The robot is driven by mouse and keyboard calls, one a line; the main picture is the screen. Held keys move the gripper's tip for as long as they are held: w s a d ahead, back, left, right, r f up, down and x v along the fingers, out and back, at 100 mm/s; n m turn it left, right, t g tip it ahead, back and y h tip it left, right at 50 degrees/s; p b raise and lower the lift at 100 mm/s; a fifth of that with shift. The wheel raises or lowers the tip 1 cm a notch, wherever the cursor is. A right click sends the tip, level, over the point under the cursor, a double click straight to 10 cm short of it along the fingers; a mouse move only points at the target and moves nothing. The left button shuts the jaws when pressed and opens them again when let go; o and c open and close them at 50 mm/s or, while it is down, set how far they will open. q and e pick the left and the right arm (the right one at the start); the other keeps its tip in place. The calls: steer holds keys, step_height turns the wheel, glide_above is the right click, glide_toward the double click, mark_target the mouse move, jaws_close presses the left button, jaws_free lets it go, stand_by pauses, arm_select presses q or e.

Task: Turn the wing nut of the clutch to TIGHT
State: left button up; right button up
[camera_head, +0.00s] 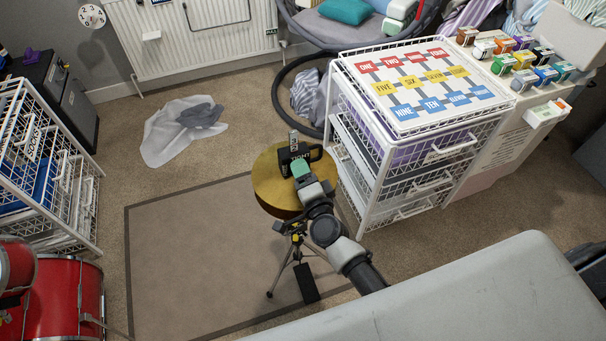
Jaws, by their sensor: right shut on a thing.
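A brass cymbal (267,187) sits on top of a hi-hat stand (293,250) with thin tripod legs. The clutch (293,139) stands up as a short metal rod above the cymbal. A black piece with white lettering, partly readable as "TIGHT", shows around the clutch. My right gripper (301,160) reaches over the cymbal from the lower right, at the clutch. It is shut on the wing nut, which is mostly hidden by the gripper, so its angle cannot be told. My left gripper is not in view.
A white wire drawer unit (364,195) stands close to the right of the cymbal. A bordered mat (190,255) lies under the stand. Red drums (68,300) and a wire rack (92,208) are at the left. The mat's left side is clear.

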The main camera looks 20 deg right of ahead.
steer(key=shift+f+m, duration=0.1)
steer(key=shift+m, duration=1)
steer(key=o, duration=0.9)
steer(key=shift+s, duration=0.1)
